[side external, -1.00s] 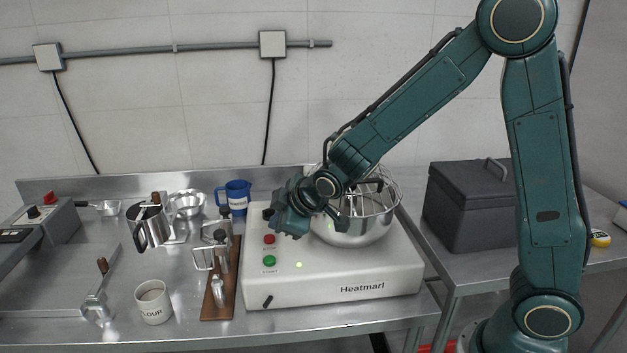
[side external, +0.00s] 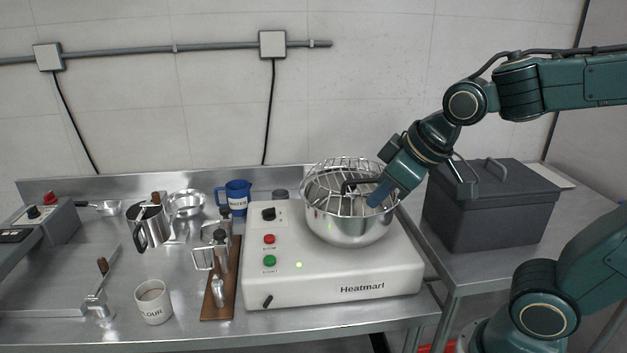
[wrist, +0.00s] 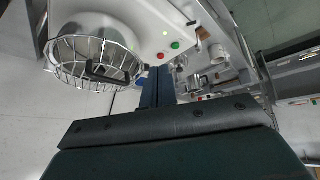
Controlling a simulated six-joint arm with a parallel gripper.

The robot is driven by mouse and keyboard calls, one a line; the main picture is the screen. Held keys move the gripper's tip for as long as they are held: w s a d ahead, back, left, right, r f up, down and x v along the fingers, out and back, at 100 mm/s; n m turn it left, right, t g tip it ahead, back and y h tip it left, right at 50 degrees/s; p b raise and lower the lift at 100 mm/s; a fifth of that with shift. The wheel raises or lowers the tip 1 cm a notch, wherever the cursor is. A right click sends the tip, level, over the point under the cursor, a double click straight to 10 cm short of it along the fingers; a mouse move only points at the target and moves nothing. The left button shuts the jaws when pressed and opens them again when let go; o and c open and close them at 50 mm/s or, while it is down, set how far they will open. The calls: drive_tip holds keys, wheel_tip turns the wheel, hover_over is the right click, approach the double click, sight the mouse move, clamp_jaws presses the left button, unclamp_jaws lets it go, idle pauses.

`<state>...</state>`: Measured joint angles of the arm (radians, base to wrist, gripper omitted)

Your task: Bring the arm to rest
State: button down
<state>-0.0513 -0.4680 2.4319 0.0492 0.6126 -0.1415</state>
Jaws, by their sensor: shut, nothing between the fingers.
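My gripper (side external: 380,194) is in front of the right side of the mixing bowl (side external: 347,230) in the side view, its blue fingers pointing down and left across the wire guard (side external: 338,172). It is shut and empty. Whether the fingers touch the bowl or guard I cannot tell. In the wrist view my fingers (wrist: 157,88) lie together, and the bowl (wrist: 97,55) with its wire guard shows to their left. The bowl sits on the white Heatmarl machine (side external: 335,275).
A dark lidded box (side external: 480,225) stands on the right table behind my arm. Left of the machine are a wooden board (side external: 216,306), a blue jug (side external: 236,194), a flour mug (side external: 153,302) and a metal pitcher (side external: 150,226). Open air lies above the counter.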

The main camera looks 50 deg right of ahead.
drive_tip(key=s+m, duration=0.1)
drive_tip(key=s, duration=0.8)
drive_tip(key=shift+d+r+m+g, duration=0.15)
drive_tip(key=shift+r+m+g, duration=0.15)
drive_tip(key=shift+m+g, duration=0.1)
